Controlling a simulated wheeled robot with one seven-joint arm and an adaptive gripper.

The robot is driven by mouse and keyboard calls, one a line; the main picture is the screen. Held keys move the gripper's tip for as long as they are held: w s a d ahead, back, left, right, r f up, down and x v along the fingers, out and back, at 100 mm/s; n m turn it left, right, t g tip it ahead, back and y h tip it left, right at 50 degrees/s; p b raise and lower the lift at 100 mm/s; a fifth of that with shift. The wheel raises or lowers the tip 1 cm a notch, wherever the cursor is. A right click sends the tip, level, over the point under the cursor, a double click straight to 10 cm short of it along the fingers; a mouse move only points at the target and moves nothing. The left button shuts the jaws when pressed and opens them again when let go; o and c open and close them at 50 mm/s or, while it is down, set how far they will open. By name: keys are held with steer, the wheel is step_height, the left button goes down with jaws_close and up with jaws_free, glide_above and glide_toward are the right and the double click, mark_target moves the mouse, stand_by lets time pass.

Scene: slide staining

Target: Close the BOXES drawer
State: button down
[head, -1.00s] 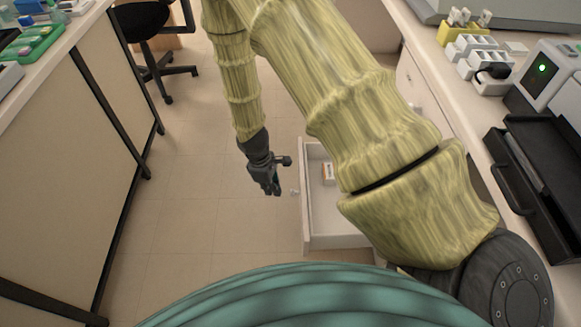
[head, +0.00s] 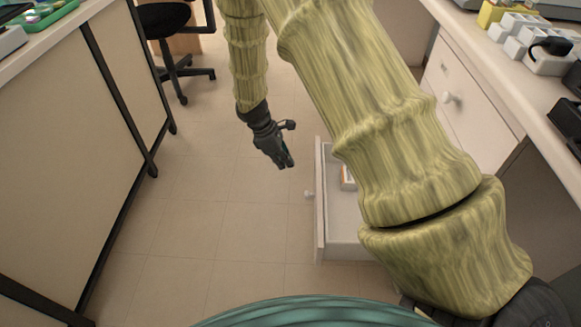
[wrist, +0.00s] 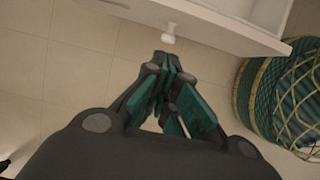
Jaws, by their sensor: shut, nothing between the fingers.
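An open white drawer (head: 342,248) sticks out from the right-hand cabinet into the aisle. A small box (head: 347,178) lies inside it; my arm hides much of the drawer, and I can read no label. Its round white knob (head: 308,194) is on the front panel, facing left. My gripper (head: 286,163) is shut and empty, hanging to the left of the drawer and a little beyond the knob, apart from it. In the wrist view the shut fingertips (wrist: 168,62) point toward the knob (wrist: 169,33) and the drawer front (wrist: 225,32), with a gap between.
A cabinet with a closed drawer front and knob (head: 451,97) stands on the right under a worktop (head: 508,79) holding white racks. A counter (head: 70,130) runs along the left. A black chair (head: 170,40) stands at the back. The floor (head: 215,215) between is clear.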

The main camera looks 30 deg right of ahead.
steer(key=shift+s+d+f+b, duration=0.65)
steer(key=shift+d+f, duration=0.35)
steer(key=shift+f, duration=0.3)
steer(key=shift+s+d+f+b, duration=0.6)
steer(key=shift+d+f, duration=0.45)
steer(key=shift+f, duration=0.25)
steer(key=shift+s+d+f+b, duration=0.6)
steer(key=shift+d+f, duration=0.4)
steer(key=shift+f, duration=0.3)
